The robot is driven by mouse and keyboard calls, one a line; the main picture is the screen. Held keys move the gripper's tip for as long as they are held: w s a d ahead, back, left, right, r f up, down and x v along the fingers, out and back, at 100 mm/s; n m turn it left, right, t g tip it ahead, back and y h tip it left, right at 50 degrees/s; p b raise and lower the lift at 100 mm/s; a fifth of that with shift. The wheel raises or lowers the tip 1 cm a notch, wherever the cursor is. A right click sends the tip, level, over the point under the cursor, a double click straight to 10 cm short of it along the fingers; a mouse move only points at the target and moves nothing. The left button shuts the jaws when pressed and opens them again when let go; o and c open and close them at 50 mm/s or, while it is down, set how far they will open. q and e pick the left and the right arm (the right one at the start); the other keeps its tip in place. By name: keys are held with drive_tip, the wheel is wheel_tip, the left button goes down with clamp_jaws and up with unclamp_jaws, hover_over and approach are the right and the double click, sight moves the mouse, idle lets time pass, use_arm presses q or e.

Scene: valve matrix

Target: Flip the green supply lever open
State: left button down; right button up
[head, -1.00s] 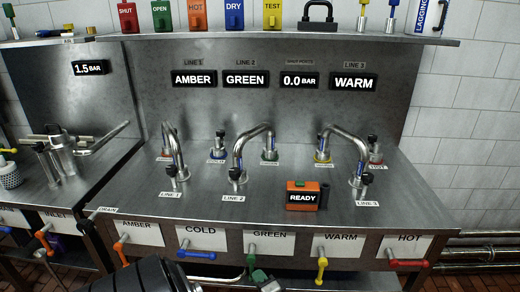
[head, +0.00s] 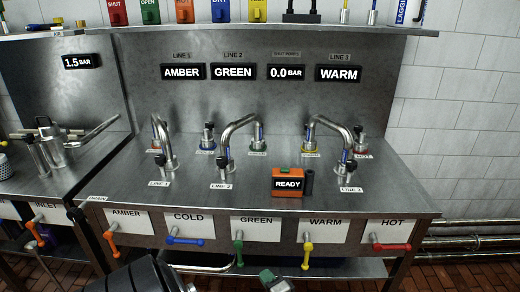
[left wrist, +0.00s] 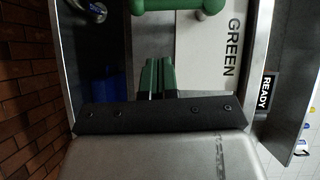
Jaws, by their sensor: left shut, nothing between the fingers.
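The green lever (head: 239,250) hangs straight down from its pivot below the GREEN label (head: 256,229) on the bench front. In the left wrist view the green lever (left wrist: 180,5) crosses the top edge, partly cut off, beside the GREEN label. My left gripper (head: 267,277) is low at the bottom edge of the head view, right of and below the lever. In the left wrist view its green fingers (left wrist: 158,65) are shut with nothing between them and stand apart from the lever. My right gripper is not in view.
The blue lever (head: 185,240) lies sideways to the left; the yellow lever (head: 306,252) hangs down close on the right. The red lever (head: 392,246) lies sideways. An orange READY box (head: 287,182) stands on the bench top. A lower shelf (head: 345,269) runs underneath.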

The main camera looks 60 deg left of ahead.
use_arm(q)
drive_tip(key=shift+s+d, duration=0.15)
drive_tip(key=shift+d, duration=2.35)
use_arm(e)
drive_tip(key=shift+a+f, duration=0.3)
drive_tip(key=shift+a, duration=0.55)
